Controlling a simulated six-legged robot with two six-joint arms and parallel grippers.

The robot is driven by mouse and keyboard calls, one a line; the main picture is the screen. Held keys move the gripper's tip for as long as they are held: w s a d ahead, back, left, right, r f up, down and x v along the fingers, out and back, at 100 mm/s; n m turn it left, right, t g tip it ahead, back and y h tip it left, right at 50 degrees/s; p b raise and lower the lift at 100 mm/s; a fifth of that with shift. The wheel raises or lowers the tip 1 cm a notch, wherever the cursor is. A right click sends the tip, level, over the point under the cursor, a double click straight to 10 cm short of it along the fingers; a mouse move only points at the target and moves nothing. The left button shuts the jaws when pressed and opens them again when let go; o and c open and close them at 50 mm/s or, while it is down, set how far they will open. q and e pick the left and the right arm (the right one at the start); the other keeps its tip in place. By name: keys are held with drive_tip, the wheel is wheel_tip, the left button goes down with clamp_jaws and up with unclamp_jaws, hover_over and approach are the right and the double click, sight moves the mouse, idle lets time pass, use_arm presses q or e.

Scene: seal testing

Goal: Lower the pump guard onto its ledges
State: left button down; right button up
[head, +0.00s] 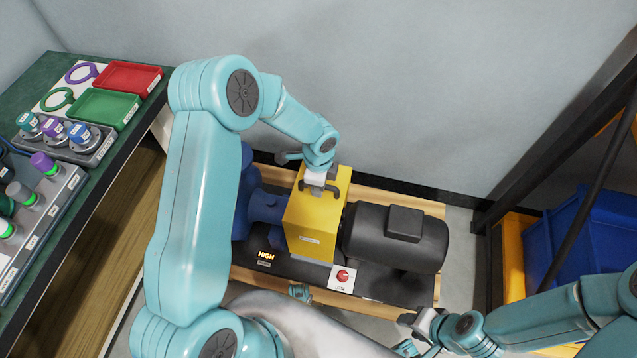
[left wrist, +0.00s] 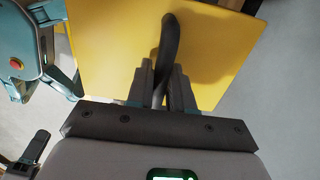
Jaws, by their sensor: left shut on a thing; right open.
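The yellow pump guard (head: 310,235) is a box in the middle of the head view, between the blue pump (head: 265,206) and the dark motor (head: 395,235). My left gripper (head: 318,187) is above its top and shut on the guard's dark handle. In the left wrist view the fingers (left wrist: 163,90) close around the dark curved handle (left wrist: 170,45) on the yellow top. The guard's lower edge and the ledges are hidden, so I cannot tell whether it rests on them. My right gripper (head: 410,330) is open and empty at the lower right.
The pump and motor sit on a dark base on a wooden pallet (head: 420,205). A red button (head: 343,275) and a HIGH label (head: 265,255) are in front. A green bench (head: 45,75) with trays stands left. A blue bin (head: 590,230) and rack stand right.

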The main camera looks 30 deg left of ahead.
use_arm(q)
drive_tip(key=shift+f+b, duration=2.05)
drive_tip(key=shift+f, duration=0.45)
idle(1.3)
drive_tip(key=c, duration=0.9)
unclamp_jaws()
wheel_tip(320, 180, up, 9)
drive_tip(key=p, duration=0.7)
drive_tip(key=shift+r, duration=0.1)
